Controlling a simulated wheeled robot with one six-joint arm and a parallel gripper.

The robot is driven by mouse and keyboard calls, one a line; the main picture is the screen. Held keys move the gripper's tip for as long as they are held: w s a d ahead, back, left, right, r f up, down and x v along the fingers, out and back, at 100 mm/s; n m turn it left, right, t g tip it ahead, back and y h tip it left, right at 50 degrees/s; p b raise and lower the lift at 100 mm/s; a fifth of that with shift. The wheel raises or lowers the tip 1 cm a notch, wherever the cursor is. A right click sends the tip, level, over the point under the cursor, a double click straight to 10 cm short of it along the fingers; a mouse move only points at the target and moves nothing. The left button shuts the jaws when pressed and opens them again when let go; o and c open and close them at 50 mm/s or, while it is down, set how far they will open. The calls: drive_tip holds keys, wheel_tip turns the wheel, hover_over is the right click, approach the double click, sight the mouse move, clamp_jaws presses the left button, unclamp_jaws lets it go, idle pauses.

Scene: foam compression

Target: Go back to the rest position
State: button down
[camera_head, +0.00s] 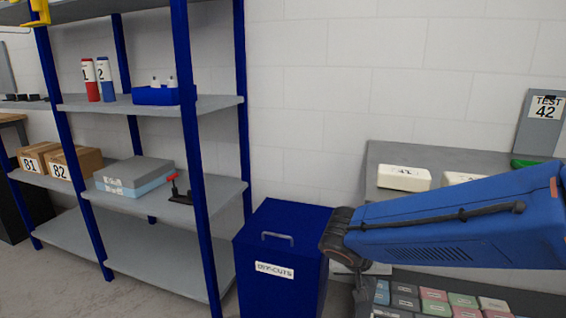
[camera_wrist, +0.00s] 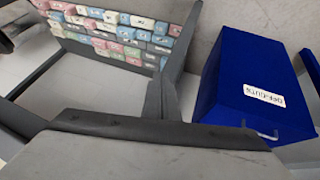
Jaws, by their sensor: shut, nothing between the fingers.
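My gripper (camera_wrist: 161,82) is shut and empty in the wrist view, its closed fingers over the space between the bin and the rack of blocks. In the head view my blue arm reaches in from the right, and its dark wrist bends down beside the off-cuts bin. The gripper's fingertips are hard to make out there. Two white blocks (camera_head: 404,178) lie on the grey bench (camera_head: 385,157) behind my arm; the right one is partly hidden by it.
A blue bin (camera_head: 283,262) labelled off-cuts stands close left of my wrist, and also shows in the wrist view (camera_wrist: 240,85). A rack of several coloured labelled blocks (camera_head: 435,295) lies below my arm. Blue-posted shelves (camera_head: 215,103) stand left. A TEST 42 sign (camera_head: 546,107) stands right.

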drive_tip(key=s+d+r+n+y, duration=0.1)
drive_tip(key=s+d+r+y, duration=0.1)
drive_tip(key=s, duration=0.6)
drive_tip(key=s+d+r+n+y, duration=0.2)
drive_tip(key=s+d, duration=0.3)
drive_tip(key=s, duration=0.4)
drive_tip(key=shift+s+r+n+y, duration=0.2)
drive_tip(key=shift+n+y, duration=0.1)
drive_tip(key=shift+y, duration=0.2)
